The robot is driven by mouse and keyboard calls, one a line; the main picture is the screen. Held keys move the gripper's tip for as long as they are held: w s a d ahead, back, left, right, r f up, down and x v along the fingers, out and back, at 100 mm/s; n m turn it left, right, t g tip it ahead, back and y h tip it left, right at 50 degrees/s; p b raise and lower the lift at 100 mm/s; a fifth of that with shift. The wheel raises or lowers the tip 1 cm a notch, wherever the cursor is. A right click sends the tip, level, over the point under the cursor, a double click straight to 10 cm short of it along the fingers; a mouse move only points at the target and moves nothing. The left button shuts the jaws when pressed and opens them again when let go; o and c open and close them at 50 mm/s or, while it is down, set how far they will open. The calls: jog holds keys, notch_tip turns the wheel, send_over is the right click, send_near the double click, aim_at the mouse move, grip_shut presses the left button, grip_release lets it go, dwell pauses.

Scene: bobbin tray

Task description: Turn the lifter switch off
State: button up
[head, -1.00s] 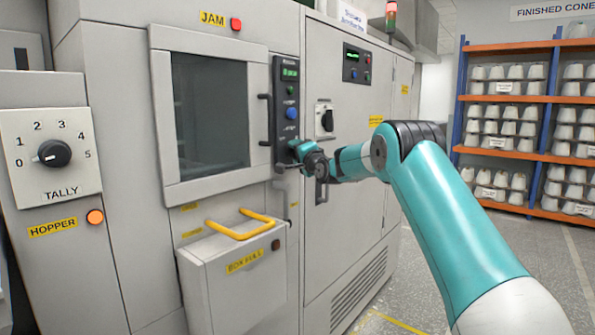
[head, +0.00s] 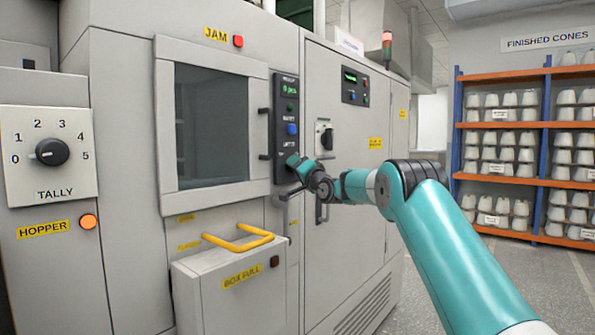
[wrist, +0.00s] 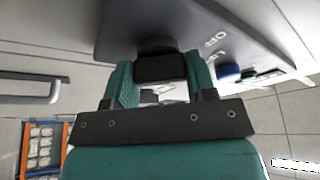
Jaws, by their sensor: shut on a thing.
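The dark control panel (head: 285,100) stands at the right of the machine's window. It carries a small green display, a green button, a blue button and a label reading LIFTER. My gripper (head: 291,161) is at the panel's lower end and hides the switch there in the head view. In the wrist view the black lifter switch (wrist: 160,67) sits between the teal fingers of my gripper (wrist: 160,78), which are shut on it. Lettering reading OFF shows upside down beside the switch. Which way the switch points I cannot tell.
A TALLY dial (head: 52,152) and a lit orange HOPPER lamp (head: 88,221) are at the left. A BOX FULL bin (head: 215,290) with a yellow handle juts out below the window. A rotary switch (head: 326,138) is on the cabinet. Shelves of cones (head: 545,180) stand at the right.

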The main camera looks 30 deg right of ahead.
jog(key=shift+f, duration=0.1)
jog(key=o, duration=0.9)
jog(key=shift+o, duration=0.2)
jog(key=shift+s, duration=0.1)
jog(key=b+v, duration=0.5)
jog(key=v, duration=1.2)
jog(key=shift+s, duration=0.15)
